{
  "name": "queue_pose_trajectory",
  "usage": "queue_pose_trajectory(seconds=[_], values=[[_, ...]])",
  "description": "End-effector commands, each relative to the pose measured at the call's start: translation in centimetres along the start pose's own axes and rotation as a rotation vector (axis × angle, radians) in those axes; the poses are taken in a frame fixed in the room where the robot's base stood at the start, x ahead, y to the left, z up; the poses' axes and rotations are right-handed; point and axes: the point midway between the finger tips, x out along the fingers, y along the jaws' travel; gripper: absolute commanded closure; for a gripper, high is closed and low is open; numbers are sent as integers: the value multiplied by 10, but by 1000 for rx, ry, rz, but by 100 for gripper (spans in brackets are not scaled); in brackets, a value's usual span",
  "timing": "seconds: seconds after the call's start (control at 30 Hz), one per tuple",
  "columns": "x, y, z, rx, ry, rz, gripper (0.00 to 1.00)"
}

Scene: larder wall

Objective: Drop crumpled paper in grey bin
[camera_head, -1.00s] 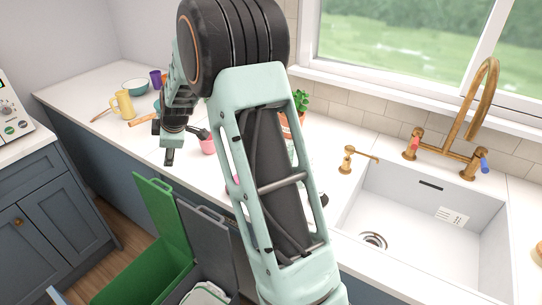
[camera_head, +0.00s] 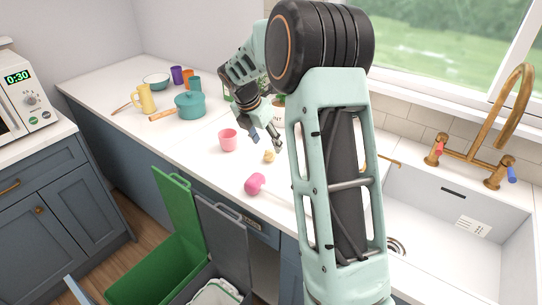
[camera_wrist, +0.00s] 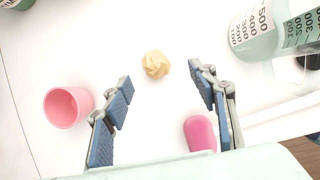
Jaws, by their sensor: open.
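The crumpled paper (camera_head: 269,156) is a small pale yellow ball on the white counter. In the wrist view the paper (camera_wrist: 156,64) lies just beyond and between my fingertips, with nothing touching it. My gripper (camera_head: 266,138) is open and empty above the counter by the paper; its blue-padded fingers (camera_wrist: 160,79) are spread wide in the wrist view. The grey bin (camera_head: 222,238) stands in front of the counter with its grey lid raised and a white liner inside. Its lower part is cut off by the picture edge.
A clear measuring jug (camera_wrist: 256,38) is at right in the wrist view. A green bin (camera_head: 176,207) adjoins the grey one. A teal pot (camera_head: 190,106) stands farther left.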

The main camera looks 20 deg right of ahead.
Motion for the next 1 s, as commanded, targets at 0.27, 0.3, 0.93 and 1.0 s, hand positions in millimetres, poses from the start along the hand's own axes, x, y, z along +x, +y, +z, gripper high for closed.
queue_pose_trajectory(seconds=[0.27, 0.3, 0.93, 1.0], values=[[32, 4, -1, 2, 2, 0, 47], [38, 5, -1, 1, 2, -2, 47], [66, 8, -1, 3, 1, 2, 62], [66, 8, -1, 3, 1, 2, 70]])
